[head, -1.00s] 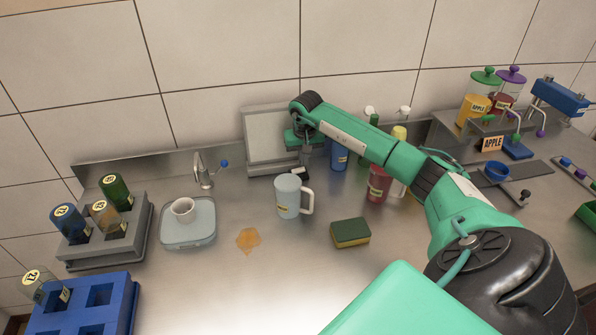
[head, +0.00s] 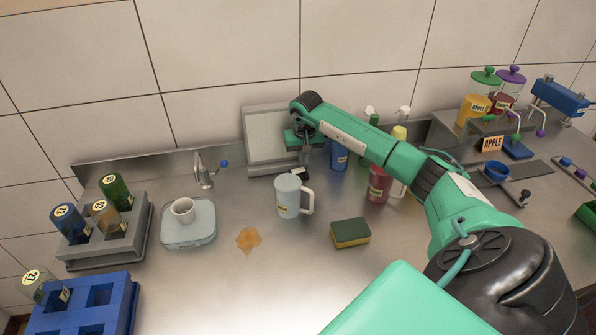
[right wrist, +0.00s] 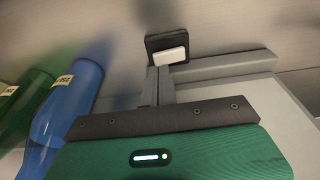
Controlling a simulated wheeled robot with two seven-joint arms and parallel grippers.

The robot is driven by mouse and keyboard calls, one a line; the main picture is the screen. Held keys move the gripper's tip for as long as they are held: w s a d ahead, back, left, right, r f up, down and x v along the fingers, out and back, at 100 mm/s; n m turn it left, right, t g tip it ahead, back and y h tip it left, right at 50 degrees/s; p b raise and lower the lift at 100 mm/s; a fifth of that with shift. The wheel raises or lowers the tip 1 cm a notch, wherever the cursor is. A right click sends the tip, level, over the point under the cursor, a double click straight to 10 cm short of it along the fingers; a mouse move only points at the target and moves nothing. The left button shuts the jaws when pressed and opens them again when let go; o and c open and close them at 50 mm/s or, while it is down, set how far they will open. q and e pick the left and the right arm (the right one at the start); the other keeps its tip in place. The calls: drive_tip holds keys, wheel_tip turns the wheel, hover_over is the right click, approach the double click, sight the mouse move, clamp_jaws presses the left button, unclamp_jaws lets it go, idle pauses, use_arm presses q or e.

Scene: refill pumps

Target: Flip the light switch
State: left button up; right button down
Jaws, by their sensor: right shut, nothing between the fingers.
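The light switch (right wrist: 168,56) shows in the right wrist view as a white rocker on a dark square plate. In the head view a small white and black piece (head: 300,174), which looks like the same switch, sits at the foot of the grey panel (head: 268,136). My right gripper (right wrist: 154,78) is shut and empty, its fingertips close to the lower left of the rocker. I cannot tell whether they touch it. In the head view my right gripper (head: 305,158) points down just above the switch, partly covering the panel. My left gripper is not in view.
A pale blue mug (head: 288,196) stands just in front of the switch. A sponge (head: 350,233) and an orange spill (head: 248,239) lie on the counter.

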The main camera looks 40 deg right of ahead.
sight(303, 169)
drive_tip(key=shift+f+b, duration=0.7)
drive_tip(key=shift+f, duration=0.25)
idle(0.3)
drive_tip(key=shift+r, duration=0.2)
drive_tip(key=shift+r+p, duration=1.85)
drive_tip(key=shift+r, duration=1.55)
